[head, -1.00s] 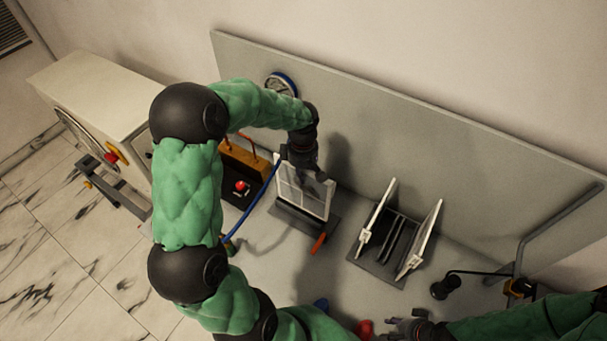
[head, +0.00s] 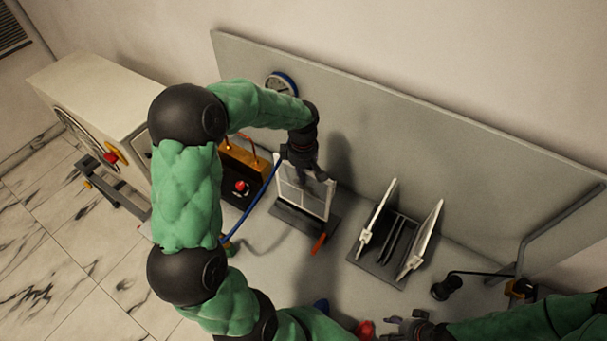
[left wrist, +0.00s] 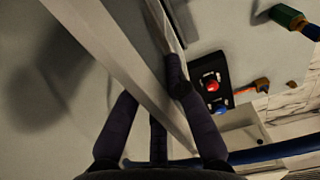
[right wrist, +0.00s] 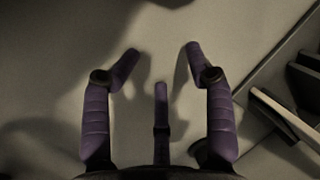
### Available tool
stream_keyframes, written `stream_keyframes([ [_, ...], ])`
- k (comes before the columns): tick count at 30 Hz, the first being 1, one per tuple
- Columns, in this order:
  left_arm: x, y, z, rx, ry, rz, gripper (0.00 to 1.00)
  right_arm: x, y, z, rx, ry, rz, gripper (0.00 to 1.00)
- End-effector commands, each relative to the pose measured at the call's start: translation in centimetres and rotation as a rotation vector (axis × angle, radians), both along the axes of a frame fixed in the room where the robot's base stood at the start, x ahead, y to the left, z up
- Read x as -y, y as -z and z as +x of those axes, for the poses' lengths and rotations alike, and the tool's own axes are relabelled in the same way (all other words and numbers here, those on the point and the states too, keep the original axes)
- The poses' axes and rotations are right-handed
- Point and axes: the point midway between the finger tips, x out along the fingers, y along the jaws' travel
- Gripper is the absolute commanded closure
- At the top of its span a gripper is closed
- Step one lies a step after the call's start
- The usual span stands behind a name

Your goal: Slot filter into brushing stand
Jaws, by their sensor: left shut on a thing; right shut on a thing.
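A white-framed flat panel, which looks like the filter (head: 289,193), stands nearly upright at a dark base plate (head: 287,217). My left gripper (head: 312,176) is at its top edge from above, and in the left wrist view its fingers (left wrist: 150,90) straddle the pale frame bar (left wrist: 105,50). Whether the panel's lower edge is seated is unclear. To the right is a dark slotted stand (head: 392,243) with two leaning white-edged plates; which holder is the brushing stand is not clear. My right gripper (head: 405,325) is low by the front; its fingers (right wrist: 160,62) are apart with bare surface between.
A blue-rimmed gauge (head: 281,84) is on the back panel. A black box with a red button (head: 241,187) and a blue hose (head: 262,195) lie left of the panel. An orange-red handle (head: 319,243) sticks out in front. A bent rail (head: 550,235) is at right.

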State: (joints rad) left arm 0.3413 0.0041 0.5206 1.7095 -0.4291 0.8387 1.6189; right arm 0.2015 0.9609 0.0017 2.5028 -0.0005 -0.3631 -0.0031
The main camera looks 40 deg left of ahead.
Motion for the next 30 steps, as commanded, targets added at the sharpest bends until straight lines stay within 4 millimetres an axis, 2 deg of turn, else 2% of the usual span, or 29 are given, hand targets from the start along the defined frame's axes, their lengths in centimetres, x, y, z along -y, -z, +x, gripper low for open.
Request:
stream_keyframes([
  [1, 0.0, 0.1, 0.0, 0.000, 0.000, 0.000, 1.00, -0.1, 0.3, -0.5, -0.013, 0.001, 0.002, 0.60],
  [30, 0.0, 2.4, 0.0, 0.000, 0.000, 0.000, 1.00, -0.1, 2.2, -0.4, -0.011, -0.001, 0.002, 0.60],
])
